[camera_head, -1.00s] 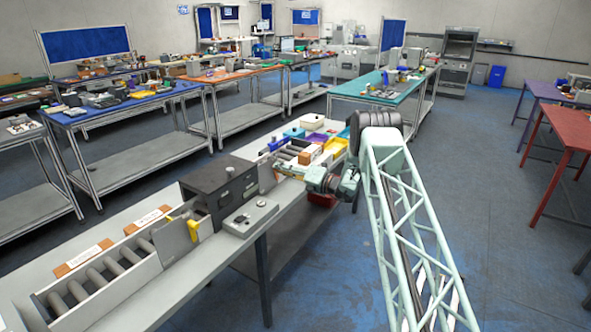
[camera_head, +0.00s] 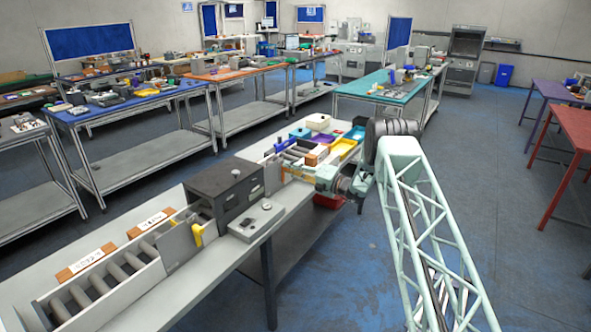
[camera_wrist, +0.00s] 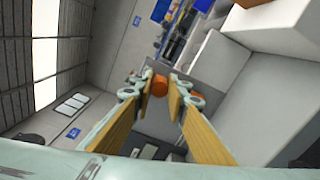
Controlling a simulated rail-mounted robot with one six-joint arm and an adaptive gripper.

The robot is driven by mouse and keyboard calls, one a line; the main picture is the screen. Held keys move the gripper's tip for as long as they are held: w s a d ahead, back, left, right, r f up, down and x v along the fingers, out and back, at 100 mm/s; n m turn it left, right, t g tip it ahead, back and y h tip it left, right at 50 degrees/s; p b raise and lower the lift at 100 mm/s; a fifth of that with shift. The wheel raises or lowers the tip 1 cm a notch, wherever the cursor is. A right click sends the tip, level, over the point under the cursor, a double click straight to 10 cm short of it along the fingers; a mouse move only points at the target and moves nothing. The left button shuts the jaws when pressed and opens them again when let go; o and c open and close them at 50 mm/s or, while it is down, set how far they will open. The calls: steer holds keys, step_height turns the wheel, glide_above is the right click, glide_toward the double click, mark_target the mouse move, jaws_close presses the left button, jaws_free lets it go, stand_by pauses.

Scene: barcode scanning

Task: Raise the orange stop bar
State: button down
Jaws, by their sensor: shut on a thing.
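The orange stop bar (camera_wrist: 160,86) shows in the wrist view as a small orange end between the tips of my gripper's two wood-coloured fingers. My gripper (camera_wrist: 160,80) is shut on it. In the head view my gripper (camera_head: 326,180) is low at the near side of the roller conveyor's far end, just past the dark box. At that size I cannot make out the fingers or the bar there. The rest of the bar is hidden, and I cannot tell its height.
A dark box (camera_head: 222,184) straddles the conveyor. A labelled brown box (camera_head: 317,156) lies by the far rollers, close to my gripper. Purple (camera_head: 322,139), yellow (camera_head: 343,147) and white (camera_head: 317,121) bins stand behind. A yellow handle (camera_head: 197,233) is on the near gate. Floor at right is clear.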

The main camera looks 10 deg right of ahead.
steer(key=c, duration=2.5)
jaws_free()
steer(key=shift+c, duration=0.2)
steer(key=shift+s+d, duration=0.1)
steer(key=shift+d, duration=0.05)
steer(key=v, duration=1.1)
steer(key=shift+s+d, duration=0.2)
steer(key=shift+r, duration=0.1)
